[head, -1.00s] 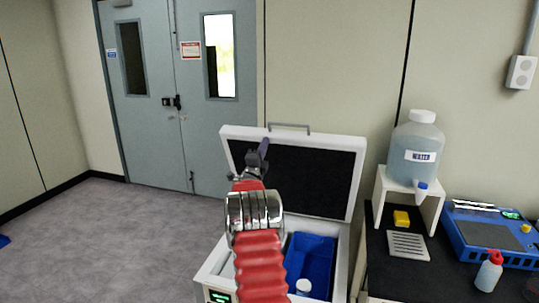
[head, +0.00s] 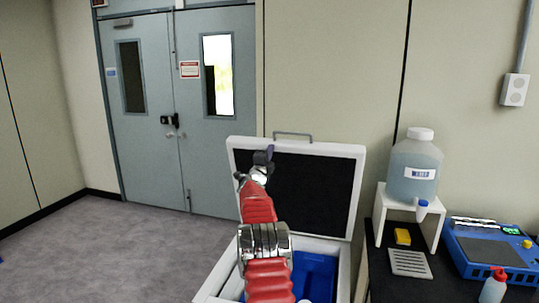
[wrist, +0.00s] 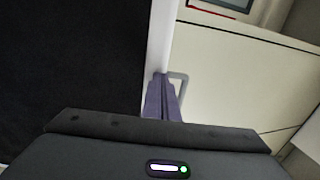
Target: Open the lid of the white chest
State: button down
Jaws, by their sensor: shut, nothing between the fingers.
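The white chest (head: 345,270) stands at the lower middle of the head view with its lid (head: 357,190) raised upright. The lid's dark inner face shows, with a metal handle (head: 293,135) on its top edge. My gripper (head: 266,155) is shut and empty, in front of the inner face near the lid's upper left edge. In the wrist view the shut fingers (wrist: 161,100) point at the lid's white edge, beside the handle (wrist: 179,82). I cannot tell whether they touch it. My red arm hides part of the chest opening.
A blue bin (head: 318,275) sits inside the chest. To the right, a dark bench carries a water jug (head: 414,165) on a white stand (head: 381,205), a yellow block (head: 402,236), a blue device (head: 490,250) and a bottle (head: 493,288).

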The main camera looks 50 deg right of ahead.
jog(key=shift+a, duration=0.15)
jog(key=v, duration=1.3)
jog(key=shift+s+a+f, duration=0.15)
jog(key=shift+a+f, duration=0.05)
jog(key=shift+a, duration=0.15)
dwell(0.8)
